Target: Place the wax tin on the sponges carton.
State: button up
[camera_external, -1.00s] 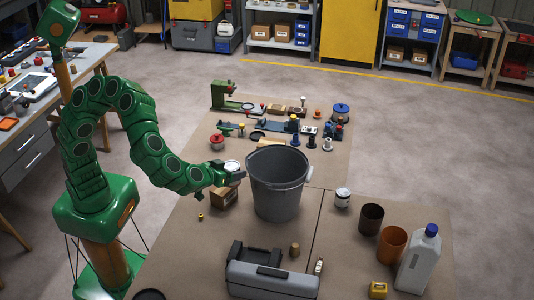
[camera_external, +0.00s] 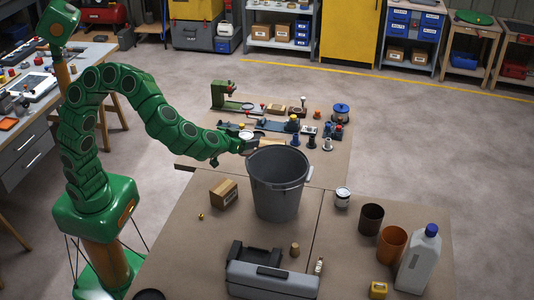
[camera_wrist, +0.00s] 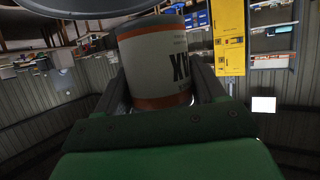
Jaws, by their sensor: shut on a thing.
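My gripper (camera_external: 245,142) is shut on the wax tin (camera_external: 246,134) and holds it in the air near the left rim of the grey bucket. In the wrist view the tin (camera_wrist: 155,62) sits between both fingers, pale with orange bands and large dark letters, part of which show upside down. A small brown carton (camera_external: 222,194) stands on the near table, left of the bucket and below my gripper. It seems to be the sponges carton, but its label is too small to read. Its top is bare.
The tall grey bucket (camera_external: 277,185) stands right beside the carton. A grey toolbox (camera_external: 271,278) lies in front, and a small brass piece (camera_external: 201,216) is near the carton.

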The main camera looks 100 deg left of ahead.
jog(key=s+a+f, duration=0.1)
jog(key=s+a, duration=0.5)
jog(key=a, duration=0.6)
jog(key=s+a+f, duration=0.2)
jog(key=s+a, duration=0.5)
jog(key=a, duration=0.4)
jog(key=shift+w+a+f, duration=1.4)
jog(key=shift+w+f, duration=0.5)
jog(key=shift+f, duration=0.55)
jog(key=shift+w+a+f, duration=1.45)
jog(key=shift+w+f, duration=0.45)
jog(key=shift+f, duration=0.6)
jog(key=shift+w+a+f, duration=1.4)
jog(key=shift+w+f, duration=0.5)
jog(key=shift+f, duration=2.05)
jog(key=shift+f, duration=0.15)
jog(key=o, duration=1.3)
